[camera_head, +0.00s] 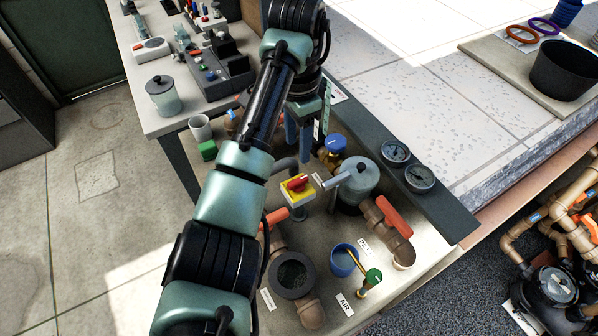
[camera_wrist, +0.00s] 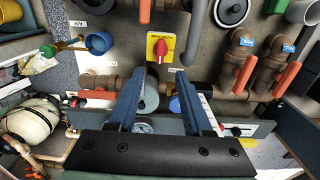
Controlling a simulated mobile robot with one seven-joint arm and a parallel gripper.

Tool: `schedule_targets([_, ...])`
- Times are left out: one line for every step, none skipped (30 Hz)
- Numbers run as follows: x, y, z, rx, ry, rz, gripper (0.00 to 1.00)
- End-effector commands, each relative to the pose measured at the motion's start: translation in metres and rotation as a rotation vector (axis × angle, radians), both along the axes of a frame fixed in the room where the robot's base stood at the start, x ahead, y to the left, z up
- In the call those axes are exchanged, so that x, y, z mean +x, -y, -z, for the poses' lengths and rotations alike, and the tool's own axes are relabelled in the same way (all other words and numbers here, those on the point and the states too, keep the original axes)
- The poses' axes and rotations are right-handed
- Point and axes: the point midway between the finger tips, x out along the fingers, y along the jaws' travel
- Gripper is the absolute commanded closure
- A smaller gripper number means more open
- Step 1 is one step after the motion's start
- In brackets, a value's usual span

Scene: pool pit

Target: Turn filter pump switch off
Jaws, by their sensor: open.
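The pump switch is a yellow box (camera_head: 299,196) with a red rotary knob (camera_head: 297,183), standing on a grey post on the bench. In the wrist view the yellow plate (camera_wrist: 150,46) faces me, and its red knob (camera_wrist: 163,47) stands about upright in the picture. My gripper (camera_head: 299,152) points down behind the switch in the head view. In the wrist view my gripper (camera_wrist: 161,78) shows two blue fingers, spread apart and empty. The knob lies ahead of and between the fingertips, with no contact visible. The switch markings are too small to read.
Around the switch are a grey lidded canister (camera_head: 359,181), an orange-red valve handle (camera_head: 394,216), a blue cup (camera_head: 344,261) and a green-capped tap (camera_head: 373,276). Two gauges (camera_head: 419,177) sit on the dark rail. A brown pipe (camera_wrist: 106,81) runs near the fingers.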

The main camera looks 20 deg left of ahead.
Motion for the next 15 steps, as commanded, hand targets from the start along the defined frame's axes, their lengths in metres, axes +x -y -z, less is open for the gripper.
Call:
schedule_targets([0.000, 0.001, 0.017, -0.002, -0.002, -0.001, 0.50])
schedule_targets([-0.001, 0.002, 0.021, -0.004, -0.003, 0.000, 0.50])
schedule_targets([0.000, 0.001, 0.028, -0.003, -0.002, 0.000, 0.50])
schedule_targets([-0.001, 0.001, 0.034, -0.003, -0.003, 0.000, 0.50])
schedule_targets([-0.001, 0.001, 0.041, -0.002, -0.003, 0.000, 0.50])
schedule_targets([-0.001, 0.001, 0.045, -0.002, -0.004, -0.001, 0.50])
schedule_targets([-0.001, 0.001, 0.051, -0.002, -0.004, -0.002, 0.50])
schedule_targets([-0.001, 0.001, 0.058, -0.003, -0.003, -0.002, 0.50])
schedule_targets([-0.001, 0.001, 0.066, -0.001, -0.003, -0.002, 0.50])
schedule_targets([-0.001, 0.000, 0.071, -0.002, -0.003, -0.002, 0.50])
schedule_targets([-0.001, 0.001, 0.077, -0.001, -0.002, -0.002, 0.50])
schedule_targets([-0.001, 0.000, 0.084, -0.002, -0.003, -0.003, 0.50])
schedule_targets([-0.001, 0.000, 0.088, -0.001, -0.001, -0.002, 0.50])
schedule_targets([-0.001, 0.000, 0.092, -0.001, -0.001, -0.002, 0.50])
schedule_targets([0.000, 0.000, 0.098, 0.000, 0.000, -0.002, 0.50])
